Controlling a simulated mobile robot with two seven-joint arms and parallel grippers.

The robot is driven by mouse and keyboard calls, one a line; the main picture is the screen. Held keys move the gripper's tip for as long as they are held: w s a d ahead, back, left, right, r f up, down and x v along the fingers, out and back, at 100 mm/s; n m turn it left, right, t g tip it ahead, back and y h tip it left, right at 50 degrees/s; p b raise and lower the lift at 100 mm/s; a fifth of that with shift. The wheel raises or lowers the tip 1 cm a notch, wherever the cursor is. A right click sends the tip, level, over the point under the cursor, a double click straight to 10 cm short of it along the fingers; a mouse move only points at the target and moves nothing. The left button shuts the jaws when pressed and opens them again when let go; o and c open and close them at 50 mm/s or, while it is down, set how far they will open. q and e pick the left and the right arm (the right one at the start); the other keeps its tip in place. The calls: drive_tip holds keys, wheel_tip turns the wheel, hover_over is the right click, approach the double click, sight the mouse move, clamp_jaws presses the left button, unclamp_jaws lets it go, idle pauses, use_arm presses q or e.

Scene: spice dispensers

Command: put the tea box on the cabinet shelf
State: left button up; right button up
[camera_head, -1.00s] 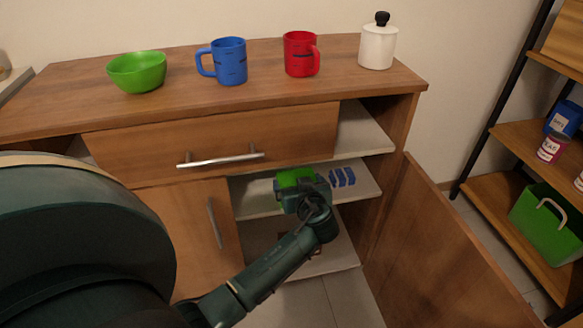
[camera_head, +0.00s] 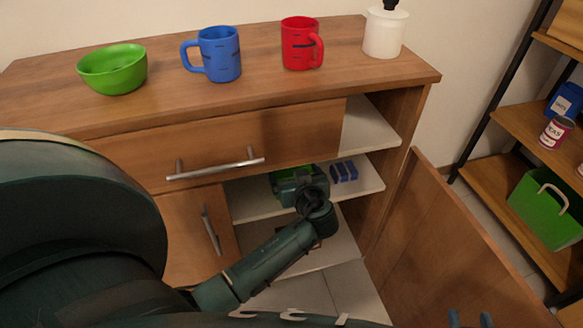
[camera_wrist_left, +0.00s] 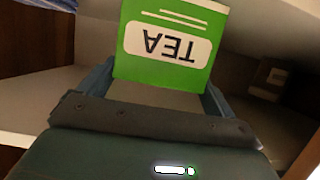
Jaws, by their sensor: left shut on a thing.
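The green tea box (camera_wrist_left: 168,45) stands out in the left wrist view, with the word TEA upside down on a white label. In the head view only a green strip of it shows inside the open cabinet. My left gripper (camera_head: 292,178) is shut on the box, between the cabinet's middle shelf (camera_head: 245,209) and the drawer. The arm hides the box's lower part, and I cannot tell whether it touches the shelf. Two blue fingertips of my right gripper (camera_head: 470,320) show apart at the bottom edge, with nothing seen between them.
A small blue item (camera_head: 344,171) is on the shelf right of my left gripper. The cabinet door (camera_head: 440,250) stands open at the right. A green bowl (camera_head: 112,70), blue mug (camera_head: 220,55), red mug (camera_head: 300,45) and white jar (camera_head: 384,35) stand on top.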

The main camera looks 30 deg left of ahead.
use_arm(q)
drive_tip(key=shift+d, duration=0.1)
drive_tip(key=shift+f, duration=0.2)
drive_tip(key=o, duration=0.9)
drive_tip(key=shift+o, duration=0.2)
drive_tip(key=shift+r, duration=0.2)
